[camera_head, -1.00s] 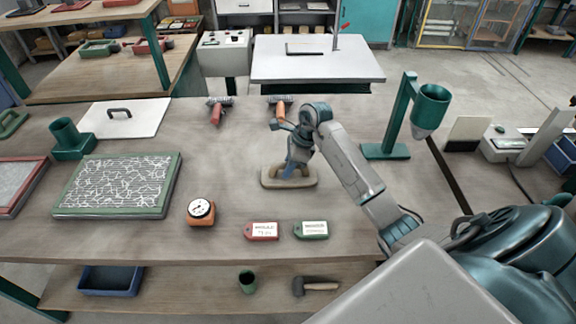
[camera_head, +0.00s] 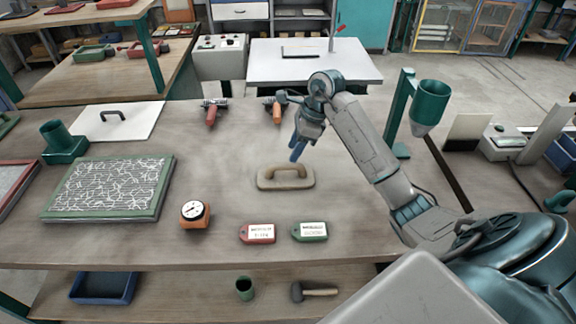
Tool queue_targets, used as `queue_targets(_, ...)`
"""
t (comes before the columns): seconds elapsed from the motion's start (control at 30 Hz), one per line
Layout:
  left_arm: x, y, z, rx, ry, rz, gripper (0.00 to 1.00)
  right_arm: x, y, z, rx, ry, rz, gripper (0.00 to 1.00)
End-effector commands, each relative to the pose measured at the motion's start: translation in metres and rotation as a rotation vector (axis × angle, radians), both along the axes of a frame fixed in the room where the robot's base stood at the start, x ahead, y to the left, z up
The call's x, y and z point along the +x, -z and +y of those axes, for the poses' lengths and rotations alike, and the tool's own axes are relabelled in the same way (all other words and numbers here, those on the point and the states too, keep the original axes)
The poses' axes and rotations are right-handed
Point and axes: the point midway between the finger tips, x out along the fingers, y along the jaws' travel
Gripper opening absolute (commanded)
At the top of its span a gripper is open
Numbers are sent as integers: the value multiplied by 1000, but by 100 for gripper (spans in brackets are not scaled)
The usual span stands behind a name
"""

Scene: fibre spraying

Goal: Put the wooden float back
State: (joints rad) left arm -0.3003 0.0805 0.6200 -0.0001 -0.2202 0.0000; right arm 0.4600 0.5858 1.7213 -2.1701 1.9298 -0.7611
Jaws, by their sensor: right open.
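The wooden float (camera_head: 286,179) lies flat on the workbench near its middle, with its arched handle up. My right gripper (camera_head: 297,152) is above and just behind the float, apart from it. Its blue fingers point down and are open and empty. My left gripper is not in view.
A green-framed panel with white fibres (camera_head: 108,187) lies at left, with an orange dial gauge (camera_head: 194,213) beside it. A red tag (camera_head: 257,234) and a green tag (camera_head: 310,232) lie in front. A green funnel stand (camera_head: 398,150) stands right.

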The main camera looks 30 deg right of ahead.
Motion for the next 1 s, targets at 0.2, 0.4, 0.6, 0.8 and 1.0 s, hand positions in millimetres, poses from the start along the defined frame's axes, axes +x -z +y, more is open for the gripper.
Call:
queue_targets(0.2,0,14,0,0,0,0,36,-5,-29,-11,-1,1,-2,43)
queue_targets(0.4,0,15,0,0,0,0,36,-7,-37,-13,0,1,0,43)
queue_targets(0.6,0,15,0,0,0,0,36,-6,-38,-13,0,1,0,43)
queue_targets(0.8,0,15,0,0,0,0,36,-6,-37,-13,1,1,1,43)
queue_targets(1.0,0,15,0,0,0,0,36,-6,-37,-13,1,1,1,43)
